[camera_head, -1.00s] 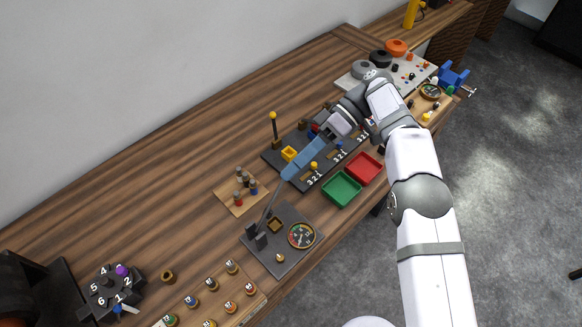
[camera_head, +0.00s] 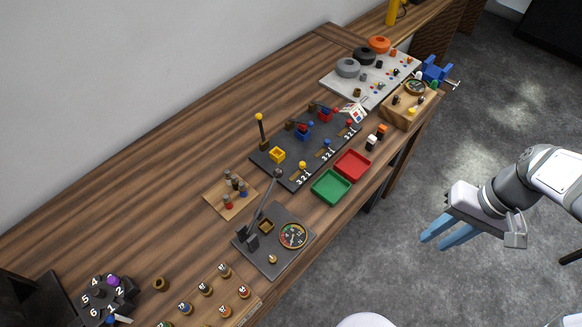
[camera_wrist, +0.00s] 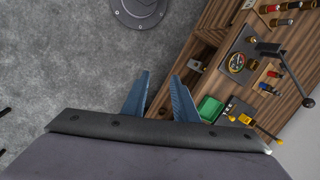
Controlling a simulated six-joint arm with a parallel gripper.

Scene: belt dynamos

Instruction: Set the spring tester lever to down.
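The spring tester (camera_head: 290,262) is a dark plate on the bench with a round dial (camera_head: 293,235), a small square socket and a bracket. Its grey lever (camera_head: 262,203) rises from the bracket, tilted up, with its dark knob (camera_head: 277,173) at the top end. In the wrist view the tester plate (camera_wrist: 233,78) and the lever's dark knob (camera_wrist: 308,102) show at the right. My gripper (camera_head: 433,244) is out over the floor, right of the bench and well apart from the lever. Its blue fingers are spread with nothing between them (camera_wrist: 159,77).
Green (camera_head: 331,187) and red (camera_head: 352,165) trays lie along the bench's front edge behind the tester. A dark board (camera_head: 292,183) with coloured parts stands beyond. A small wooden board with pegs (camera_head: 212,198) is left of the lever. Open floor lies around my gripper.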

